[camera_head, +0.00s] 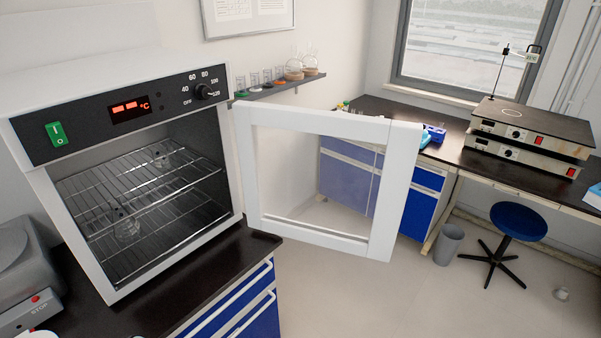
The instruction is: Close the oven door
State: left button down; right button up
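The oven (130,62) is a white box with a dark control panel on the left of the head view. Its red display is lit. Its chamber is uncovered and shows wire racks (150,200) with glassware on them. The oven door (390,195) is a white frame with a clear window. It stands wide open, hinged at the oven's right edge and swung out to the right over the floor. Neither of my grippers is in view.
The oven stands on a dark counter (255,250) with blue drawers (255,318). A grey device (25,270) sits at the left edge. A blue stool (518,220) and a grey bin (448,244) stand at right. The floor below the door is clear.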

aim_at(334, 180)
jog(key=i+l+u, duration=0.4)
jog(key=l+u, duration=0.15)
jog(key=i+l+u, duration=0.25)
jog(key=k+l, duration=0.1)
